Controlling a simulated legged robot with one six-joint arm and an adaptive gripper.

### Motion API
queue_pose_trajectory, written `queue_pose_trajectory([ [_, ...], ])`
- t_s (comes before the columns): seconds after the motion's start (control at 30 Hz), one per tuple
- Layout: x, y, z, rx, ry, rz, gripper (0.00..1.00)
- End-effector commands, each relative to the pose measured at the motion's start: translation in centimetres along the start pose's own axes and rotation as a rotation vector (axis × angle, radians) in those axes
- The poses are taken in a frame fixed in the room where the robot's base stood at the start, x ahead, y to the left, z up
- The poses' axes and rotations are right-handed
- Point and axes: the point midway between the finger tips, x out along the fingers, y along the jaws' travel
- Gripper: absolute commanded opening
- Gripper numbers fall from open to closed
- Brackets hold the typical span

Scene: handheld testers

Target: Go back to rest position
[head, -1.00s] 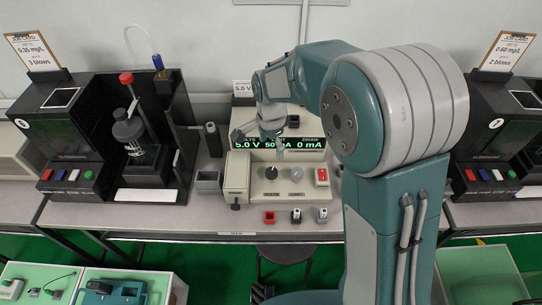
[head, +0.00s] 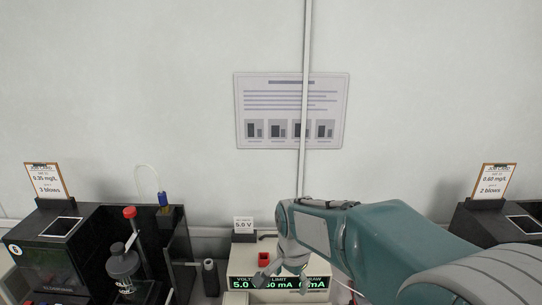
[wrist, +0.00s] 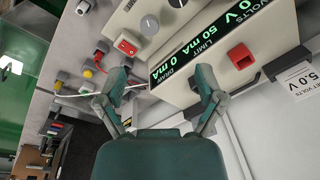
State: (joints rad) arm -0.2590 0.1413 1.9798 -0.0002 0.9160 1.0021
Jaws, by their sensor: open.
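My gripper (head: 283,268) hangs in front of the power supply (head: 240,270) in the head view. In the wrist view my gripper (wrist: 158,84) has its two fingers spread apart, with nothing between them. The supply's green display (wrist: 205,45) reads 5.0 V, 50 mA limit and 0 mA draw. A red block (wrist: 241,57) sits beside the display. My arm reaches in from the right and covers part of the bench.
A black tester (head: 60,250) with a bottle (head: 123,262) stands at left. Another black tester (head: 510,222) stands at right. A wall poster (head: 291,110) and a vertical conduit (head: 303,50) are behind. Loose connectors (wrist: 87,73) and a white cable lie on the bench by the supply.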

Motion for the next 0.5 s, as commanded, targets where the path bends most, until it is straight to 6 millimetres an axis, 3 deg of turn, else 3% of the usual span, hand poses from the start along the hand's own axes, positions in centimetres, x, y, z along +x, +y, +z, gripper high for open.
queue_pose_trajectory([
  [0.2,-4.5,4.5,0.2,-0.156,0.062,-0.063,0.87],
  [0.5,-8.7,10.7,1.7,-0.373,0.168,-0.118,0.87],
])
